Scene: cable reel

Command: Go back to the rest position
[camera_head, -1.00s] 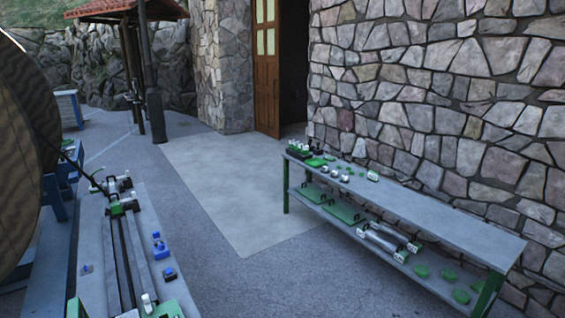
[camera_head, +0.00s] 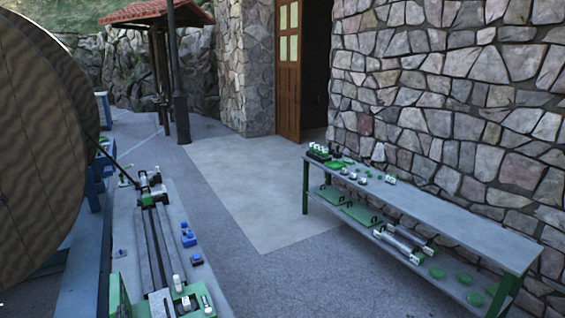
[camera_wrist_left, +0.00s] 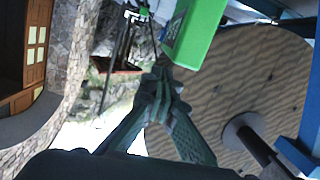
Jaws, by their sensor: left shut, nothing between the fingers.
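My left gripper (camera_wrist_left: 160,85) shows in the left wrist view with its two grey-green fingers together at the tips and nothing between them. A large wooden cable reel (camera_head: 40,150) fills the left side of the head view. It also shows behind the fingers in the left wrist view (camera_wrist_left: 245,85). A black cable (camera_head: 118,163) runs from the reel to a fixture on a long workbench (camera_head: 195,245). A bright green part (camera_wrist_left: 195,30) is close to the fingertips in the left wrist view. My right gripper is not in view.
A low two-shelf bench (camera_head: 440,225) with green and grey parts stands along the stone wall (camera_head: 450,90) at right. Blue parts (camera_head: 188,236) lie on the workbench. Open paved floor (camera_head: 250,190) lies between the benches, leading to a wooden door (camera_head: 288,70).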

